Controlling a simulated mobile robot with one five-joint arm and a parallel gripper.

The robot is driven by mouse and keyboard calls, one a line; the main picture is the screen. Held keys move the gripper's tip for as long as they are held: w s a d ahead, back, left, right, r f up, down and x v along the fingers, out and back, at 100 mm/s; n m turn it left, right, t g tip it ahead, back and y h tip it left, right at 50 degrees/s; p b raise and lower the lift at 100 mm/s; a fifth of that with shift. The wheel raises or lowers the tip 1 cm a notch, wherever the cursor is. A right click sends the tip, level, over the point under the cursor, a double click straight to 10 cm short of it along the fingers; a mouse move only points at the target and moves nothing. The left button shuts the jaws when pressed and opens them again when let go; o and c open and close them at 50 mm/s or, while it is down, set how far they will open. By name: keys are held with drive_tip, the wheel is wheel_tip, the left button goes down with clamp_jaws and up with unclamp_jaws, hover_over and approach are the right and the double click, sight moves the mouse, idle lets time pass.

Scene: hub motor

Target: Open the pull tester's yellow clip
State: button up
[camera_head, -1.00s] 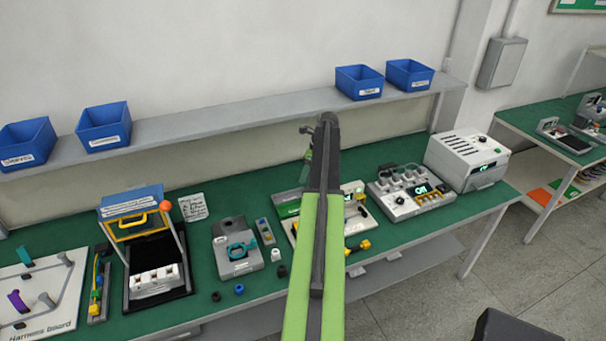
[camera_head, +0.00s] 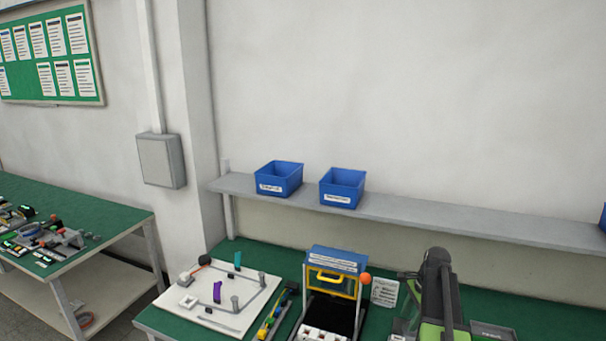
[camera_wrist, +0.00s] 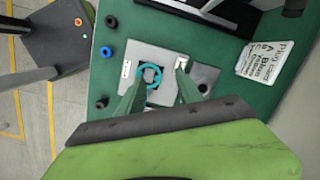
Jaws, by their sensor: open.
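No yellow clip that I can pick out as the pull tester's shows in the current views. In the head view a frame with a blue top (camera_head: 337,259) has a yellow handle (camera_head: 331,281) across it, with an orange ball at its right; I cannot tell whether this is the pull tester. My gripper (camera_wrist: 162,68) is open and empty in the wrist view, its two green fingers apart above a grey fixture (camera_wrist: 150,55) with a teal ring (camera_wrist: 142,71). In the head view my arm covers part of the bench at lower right.
A white harness board (camera_head: 205,316) lies on the green bench at left, beside a narrow tray of coloured parts (camera_head: 270,322). Blue bins (camera_head: 279,180) stand on the shelf above. A paper note (camera_wrist: 262,58) and a blue cap (camera_wrist: 105,50) lie around the fixture.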

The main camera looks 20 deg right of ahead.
drive_tip(key=s+a+f+n+b, duration=0.2)
drive_tip(key=a+n, duration=0.7)
drive_tip(key=a, duration=0.9)
drive_tip(key=s+a+f+n+g+h+b, duration=0.1)
drive_tip(key=s+a+f+n+b, duration=0.1)
drive_tip(key=a+n, duration=0.8)
drive_tip(key=a+f, duration=0.1)
drive_tip(key=a, duration=0.7)
drive_tip(key=shift+s+a+f+h, duration=0.25)
drive_tip(key=shift+s+a+h, duration=0.05)
drive_tip(key=shift+s+a, duration=0.1)
drive_tip(key=shift+n, duration=0.3)
